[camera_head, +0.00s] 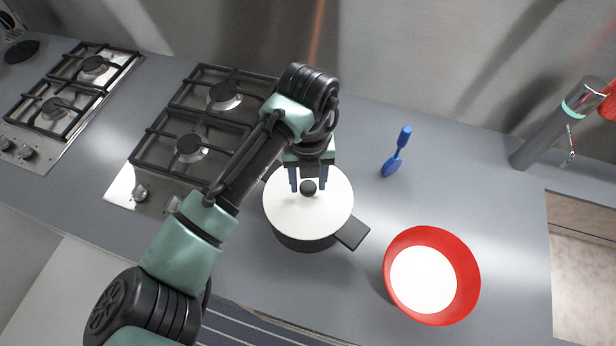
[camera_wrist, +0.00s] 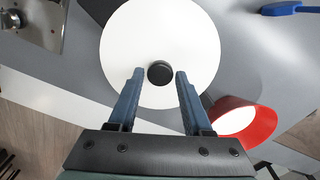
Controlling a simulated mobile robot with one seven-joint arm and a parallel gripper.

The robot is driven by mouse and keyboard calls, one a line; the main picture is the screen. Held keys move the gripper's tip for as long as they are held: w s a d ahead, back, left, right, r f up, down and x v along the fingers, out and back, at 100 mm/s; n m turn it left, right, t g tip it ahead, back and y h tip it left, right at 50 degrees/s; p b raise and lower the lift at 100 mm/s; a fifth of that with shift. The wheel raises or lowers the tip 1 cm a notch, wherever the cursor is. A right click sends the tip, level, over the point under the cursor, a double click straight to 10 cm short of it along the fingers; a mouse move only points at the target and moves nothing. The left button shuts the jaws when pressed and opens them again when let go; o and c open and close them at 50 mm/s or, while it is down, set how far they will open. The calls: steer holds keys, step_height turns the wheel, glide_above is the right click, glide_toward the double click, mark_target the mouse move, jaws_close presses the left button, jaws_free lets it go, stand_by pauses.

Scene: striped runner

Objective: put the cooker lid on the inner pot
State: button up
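The cooker lid (camera_head: 320,213) is a white disc with a round black knob (camera_head: 308,187). It covers the top of the dark inner pot (camera_head: 300,241), whose black side handle (camera_head: 353,233) sticks out to the lower right. The lid looks level; the pot's rim is hidden beneath it. My gripper (camera_head: 308,186) is open over the lid, with its blue fingers on either side of the knob. In the wrist view, the knob (camera_wrist: 159,73) shows between the fingertips (camera_wrist: 160,74), with a gap on each side; the lid (camera_wrist: 165,30) fills the upper middle.
A red bowl with a white inside (camera_head: 467,268) stands right of the pot. A blue utensil (camera_head: 393,163) lies behind it on the grey counter (camera_head: 460,190). Gas hobs (camera_head: 190,150) are at left, close to my arm. A faucet (camera_head: 545,135) stands at far right.

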mark_target(308, 187)
steer(key=shift+o, duration=1.2)
steer(key=shift+r, duration=0.15)
steer(key=shift+r+p, duration=0.35)
steer(key=shift+p, duration=0.05)
step_height(308, 187, up, 12)
steer(key=b, duration=0.2)
steer(key=shift+r, duration=0.15)
